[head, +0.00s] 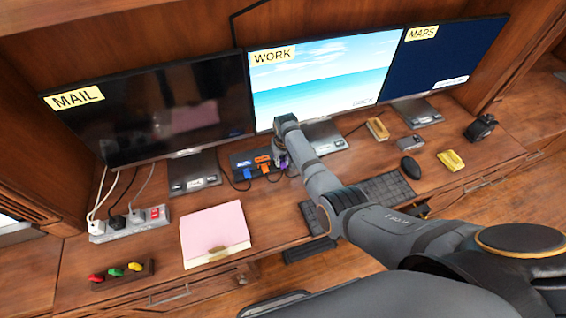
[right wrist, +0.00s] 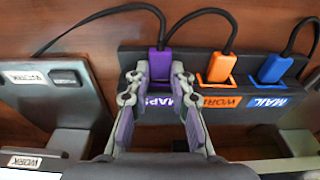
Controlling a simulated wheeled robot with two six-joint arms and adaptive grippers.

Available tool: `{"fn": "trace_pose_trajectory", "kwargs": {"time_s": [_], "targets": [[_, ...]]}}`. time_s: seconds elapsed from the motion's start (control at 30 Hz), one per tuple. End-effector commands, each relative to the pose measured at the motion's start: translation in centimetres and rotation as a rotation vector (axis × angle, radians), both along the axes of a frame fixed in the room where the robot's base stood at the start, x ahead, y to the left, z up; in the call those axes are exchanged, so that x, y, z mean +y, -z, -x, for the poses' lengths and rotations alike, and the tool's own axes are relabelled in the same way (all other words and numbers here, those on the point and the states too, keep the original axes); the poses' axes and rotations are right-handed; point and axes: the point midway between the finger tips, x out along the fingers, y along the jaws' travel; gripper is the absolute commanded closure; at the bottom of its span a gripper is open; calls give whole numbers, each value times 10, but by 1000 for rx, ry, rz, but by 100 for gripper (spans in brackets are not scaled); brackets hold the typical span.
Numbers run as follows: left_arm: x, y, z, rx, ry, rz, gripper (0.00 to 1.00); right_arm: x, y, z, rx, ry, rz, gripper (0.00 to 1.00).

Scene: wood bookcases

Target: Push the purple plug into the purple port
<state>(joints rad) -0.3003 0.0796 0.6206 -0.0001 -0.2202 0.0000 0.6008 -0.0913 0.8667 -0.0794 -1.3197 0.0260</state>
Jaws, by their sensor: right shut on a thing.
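My right gripper (head: 281,158) reaches to the dock below the WORK monitor. In the right wrist view its fingertips (right wrist: 160,76) are shut on the purple plug (right wrist: 159,60), which has a black cable. The plug is over the purple, MAPS-labelled end of the black dock (right wrist: 193,60). My fingers hide the purple port and the plug's front, so I cannot tell how deep the plug sits. In the head view the gripper covers the plug, and part of the dock (head: 238,158) shows. My left gripper is not in view.
An orange plug (right wrist: 221,67) and a blue plug (right wrist: 270,69) sit in the dock beside the purple one. Monitor stands flank the dock. A keyboard (head: 385,190) lies under my right arm. A pink folder (head: 212,228) and a power strip (head: 130,222) lie to the left.

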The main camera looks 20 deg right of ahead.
Motion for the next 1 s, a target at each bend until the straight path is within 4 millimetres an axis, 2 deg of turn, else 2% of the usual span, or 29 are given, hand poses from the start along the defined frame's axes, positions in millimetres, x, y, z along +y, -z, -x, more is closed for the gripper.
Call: {"fn": "trace_pose_trajectory", "kwargs": {"time_s": [0.23, 0.27, 0.4, 0.47, 0.8, 0.87, 1.0], "targets": [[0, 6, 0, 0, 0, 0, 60, 0, 1, -5, -1, 0, 0, 100], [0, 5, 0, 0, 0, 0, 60, 0, 0, -5, -1, 0, 0, 77], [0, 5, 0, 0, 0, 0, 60, 0, -1, -5, -3, 0, 0, 58], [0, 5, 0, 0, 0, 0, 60, 0, -1, -6, -4, 0, 0, 52], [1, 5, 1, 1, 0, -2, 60, 0, -5, -7, -11, 0, 0, 52], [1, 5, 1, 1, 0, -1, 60, 0, -10, -7, -13, 0, 0, 52], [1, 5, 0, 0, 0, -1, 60, 0, -34, -3, -14, 0, 0, 52]]}}
